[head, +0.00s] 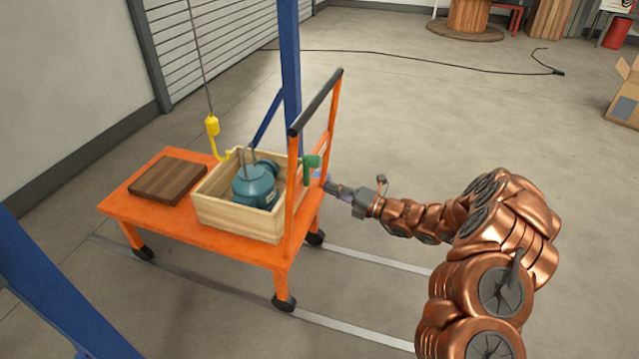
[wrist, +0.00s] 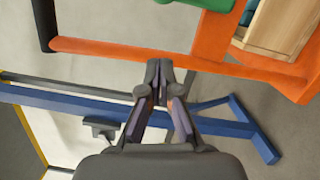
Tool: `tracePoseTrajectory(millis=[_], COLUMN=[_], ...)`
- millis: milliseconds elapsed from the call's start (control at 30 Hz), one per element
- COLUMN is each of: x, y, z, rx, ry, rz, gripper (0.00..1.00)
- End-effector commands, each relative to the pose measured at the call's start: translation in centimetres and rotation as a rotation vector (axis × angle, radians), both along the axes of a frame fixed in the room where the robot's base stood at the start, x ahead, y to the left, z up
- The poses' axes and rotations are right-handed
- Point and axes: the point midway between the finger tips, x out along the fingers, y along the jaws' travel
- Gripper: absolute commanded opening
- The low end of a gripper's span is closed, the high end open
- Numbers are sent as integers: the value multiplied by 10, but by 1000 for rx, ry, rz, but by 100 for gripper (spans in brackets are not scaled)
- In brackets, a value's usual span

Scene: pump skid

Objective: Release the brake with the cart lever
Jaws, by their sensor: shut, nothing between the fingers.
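The orange cart (head: 230,242) stands on its wheels with an upright push frame and a dark handle bar. A green part (head: 311,161), which looks like the cart lever, sits on the frame's right upright; its edge also shows at the top of the wrist view (wrist: 208,4). My gripper (head: 327,186) is just right of and below the green part in the head view, apart from it. In the wrist view my gripper (wrist: 159,66) is shut and empty, its tips overlapping the lower edge of an orange frame bar; I cannot tell whether they touch it.
A wooden crate (head: 235,222) on the cart holds a teal pump (head: 255,185). A brown board (head: 168,181) lies beside it. A yellow hook (head: 212,126) hangs over the cart. A blue post (head: 290,60) stands behind. The floor at right is mostly clear.

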Motion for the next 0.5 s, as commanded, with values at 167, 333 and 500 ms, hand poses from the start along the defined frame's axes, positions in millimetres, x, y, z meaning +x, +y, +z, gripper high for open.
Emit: tracePoseTrajectory(millis=[167,333,500], x=[-13,-20,-23], y=[-24,-36,-40], z=[-1,-1,-1], rx=[1,0,0], ry=[1,0,0], rz=[-3,0,1], gripper=[0,0,0])
